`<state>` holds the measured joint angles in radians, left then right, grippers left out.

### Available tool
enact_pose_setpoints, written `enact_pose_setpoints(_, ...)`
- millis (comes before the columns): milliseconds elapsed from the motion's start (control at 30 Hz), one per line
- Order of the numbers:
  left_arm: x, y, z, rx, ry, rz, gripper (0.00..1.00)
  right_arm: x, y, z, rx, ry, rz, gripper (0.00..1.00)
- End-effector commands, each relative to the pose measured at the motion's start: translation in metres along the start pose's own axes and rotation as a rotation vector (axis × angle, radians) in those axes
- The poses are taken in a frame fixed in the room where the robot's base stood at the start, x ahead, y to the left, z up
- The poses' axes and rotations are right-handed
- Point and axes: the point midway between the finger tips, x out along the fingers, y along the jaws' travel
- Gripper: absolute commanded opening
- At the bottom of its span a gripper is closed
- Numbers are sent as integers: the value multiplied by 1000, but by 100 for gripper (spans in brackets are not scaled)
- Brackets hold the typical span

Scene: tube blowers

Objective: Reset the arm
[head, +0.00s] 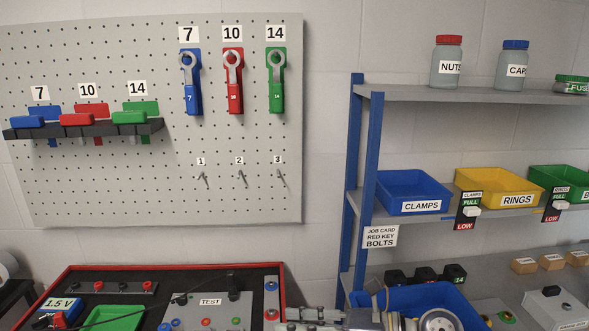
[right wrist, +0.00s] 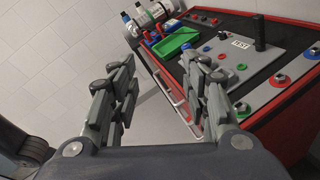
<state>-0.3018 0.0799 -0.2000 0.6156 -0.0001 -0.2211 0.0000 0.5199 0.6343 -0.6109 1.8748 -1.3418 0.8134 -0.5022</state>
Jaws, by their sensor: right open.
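My right gripper (right wrist: 160,76) is open in the right wrist view. Its two grey fingers stand apart with nothing between them. Behind the gap are the pale wall and floor. The right finger overlaps the near edge of the red-rimmed bench (right wrist: 285,118) in the picture; I cannot tell how far apart they are. In the head view, grey finger links that look like my right gripper (head: 290,319) show at the bottom edge, by the bench's right corner. My left gripper is not in view.
The bench carries a TEST panel (head: 211,312) and a green tray (head: 112,318). A shelf (head: 352,200) with blue posts holds bins and jars. A pegboard (head: 235,150) with tools hangs behind.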

Motion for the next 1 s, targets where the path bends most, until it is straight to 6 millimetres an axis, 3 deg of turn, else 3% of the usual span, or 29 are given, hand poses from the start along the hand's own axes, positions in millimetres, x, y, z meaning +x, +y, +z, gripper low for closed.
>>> enact_pose_setpoints(133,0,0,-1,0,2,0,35,-1,19,49,264,-353,33,43)
enact_pose_setpoints(267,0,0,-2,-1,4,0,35,-26,10,80,533,-645,27,43)
enact_pose_setpoints(367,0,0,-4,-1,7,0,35,-54,-10,87,758,-855,2,43)
enact_pose_setpoints(467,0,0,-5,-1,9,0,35,-86,-34,76,994,-1051,-42,43)
enact_pose_setpoints(567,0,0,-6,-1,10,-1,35,-116,-60,48,1240,-1232,-107,43)
enact_pose_setpoints(733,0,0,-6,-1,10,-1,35,-160,-89,-36,1665,-1503,-271,43)
enact_pose_setpoints(867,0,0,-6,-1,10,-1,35,-182,-86,-120,1987,-1670,-447,43)
enact_pose_setpoints(1000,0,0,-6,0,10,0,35,-193,-58,-206,2292,-1789,-670,43)
